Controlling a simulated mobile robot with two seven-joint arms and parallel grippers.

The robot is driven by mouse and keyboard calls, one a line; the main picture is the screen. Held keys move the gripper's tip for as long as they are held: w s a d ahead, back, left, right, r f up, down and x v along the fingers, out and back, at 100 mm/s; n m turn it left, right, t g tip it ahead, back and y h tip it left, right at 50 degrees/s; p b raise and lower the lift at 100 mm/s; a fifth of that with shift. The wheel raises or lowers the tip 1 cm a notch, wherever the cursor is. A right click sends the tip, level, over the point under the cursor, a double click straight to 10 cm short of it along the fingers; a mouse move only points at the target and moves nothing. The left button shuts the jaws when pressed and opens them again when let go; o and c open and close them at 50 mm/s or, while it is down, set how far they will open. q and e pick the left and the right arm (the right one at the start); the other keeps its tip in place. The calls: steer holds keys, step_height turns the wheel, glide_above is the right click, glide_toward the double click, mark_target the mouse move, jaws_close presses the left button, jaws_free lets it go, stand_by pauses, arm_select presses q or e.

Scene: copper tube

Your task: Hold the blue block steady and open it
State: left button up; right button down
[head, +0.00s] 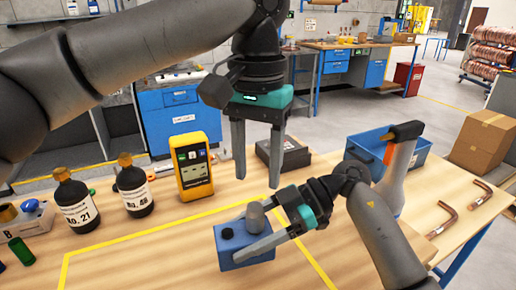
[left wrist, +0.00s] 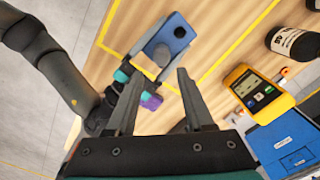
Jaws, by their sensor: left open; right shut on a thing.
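The blue block (head: 233,258) sits on the wooden table inside the yellow outline, with a small dark knob on its top. It also shows in the left wrist view (left wrist: 178,30). My right gripper (head: 252,230) is shut on the block from the right side, its fingers on either side of it. A grey rounded part stands by the block's top; I cannot tell whether it belongs to the block. My left gripper (head: 257,183) is open and empty, pointing down above the block, apart from it. Its fingers also show in the left wrist view (left wrist: 160,74).
A yellow meter (head: 194,165) and two dark bottles (head: 75,203) (head: 134,190) stand left of my left gripper. A blue bin (head: 405,165) and bent copper tubes (head: 480,190) lie to the right. The table within the yellow outline is otherwise clear.

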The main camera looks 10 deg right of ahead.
mark_target(258, 206)
arm_select(q)
step_height(258, 206, down, 9)
stand_by(0.3)
jaws_close()
stand_by(0.4)
steer(key=shift+r, duration=0.2)
stand_by(0.5)
steer(key=shift+r, duration=0.95)
steer(key=shift+r, duration=2)
